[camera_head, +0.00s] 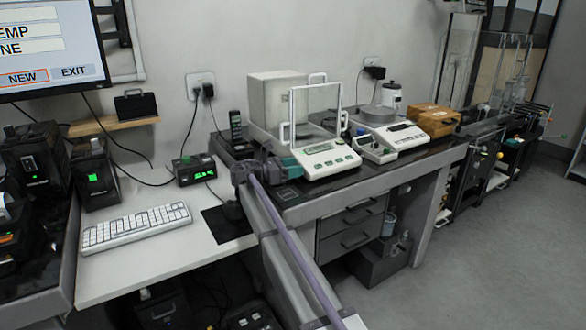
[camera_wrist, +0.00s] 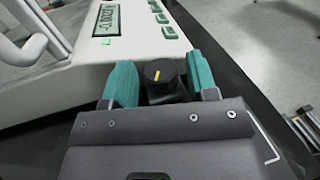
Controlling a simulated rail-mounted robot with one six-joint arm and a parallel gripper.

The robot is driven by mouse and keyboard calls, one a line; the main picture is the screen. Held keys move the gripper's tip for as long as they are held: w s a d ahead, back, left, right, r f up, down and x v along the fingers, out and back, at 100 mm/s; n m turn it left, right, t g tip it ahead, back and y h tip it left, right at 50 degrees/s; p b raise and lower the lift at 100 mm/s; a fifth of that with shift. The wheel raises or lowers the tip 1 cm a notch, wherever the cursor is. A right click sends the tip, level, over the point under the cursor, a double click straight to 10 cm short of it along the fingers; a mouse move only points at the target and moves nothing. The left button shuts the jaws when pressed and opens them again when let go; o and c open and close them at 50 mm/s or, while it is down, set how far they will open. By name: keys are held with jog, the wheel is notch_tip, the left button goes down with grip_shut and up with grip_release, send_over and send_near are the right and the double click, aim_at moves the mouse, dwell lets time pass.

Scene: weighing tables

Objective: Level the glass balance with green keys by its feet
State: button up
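The glass balance with green keys (camera_head: 328,158) stands on the dark-topped table, a clear draft shield on its back part. In the wrist view its white body (camera_wrist: 90,48) shows a lit digit display (camera_wrist: 109,19) and green keys at the top. A black foot knob (camera_wrist: 159,72) with a yellow mark sits at the balance's near edge. My gripper (camera_wrist: 160,82) has its two teal fingers on either side of this knob, with narrow gaps showing; it looks open. In the head view my gripper (camera_head: 283,168) is at the balance's left front corner, partly hidden by my arm.
A large white box (camera_head: 272,98) is behind the glass balance. A black handset (camera_head: 236,126) stands to the left, and a keyboard (camera_head: 136,226) lies on the white desk.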

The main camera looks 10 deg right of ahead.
jog(key=c, duration=0.7)
jog(key=shift+s+n+t, duration=0.15)
jog(key=shift+n+t, duration=0.25)
jog(key=shift+t, duration=0.2)
jog(key=shift+c, duration=0.3)
jog(key=o, duration=0.9)
jog(key=shift+o, duration=0.2)
jog(key=v, duration=1)
jog(key=shift+a, duration=0.4)
